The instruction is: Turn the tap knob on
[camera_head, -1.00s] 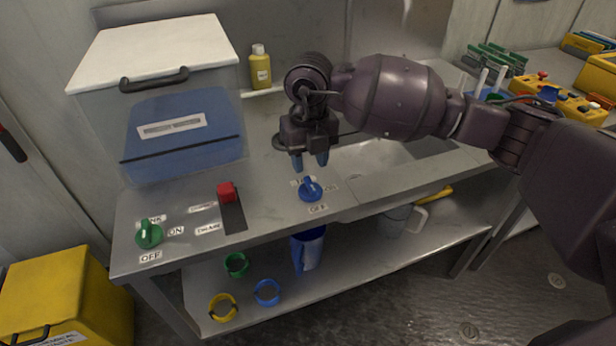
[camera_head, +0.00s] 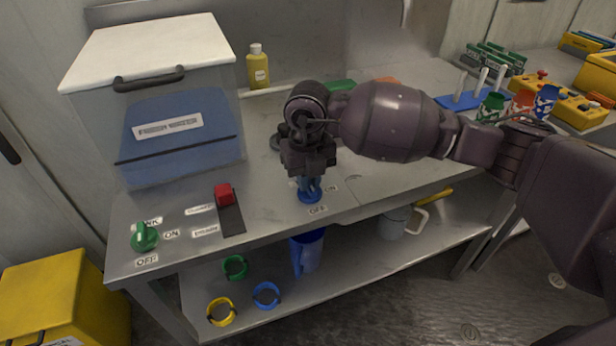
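A blue knob (camera_head: 309,196) sits on the steel counter near its front edge, with an "ON" label at its right and an "OFF" label in front. My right gripper (camera_head: 309,184) points straight down at this knob. My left gripper is not in view.
A red slider block (camera_head: 225,194) stands on a dark strip between the knobs. A lidded clear box (camera_head: 180,165) and a yellow bottle (camera_head: 258,68) stand behind. Colored cups (camera_head: 545,101) are at the right. Rings and a blue jug (camera_head: 306,252) are on the lower shelf.

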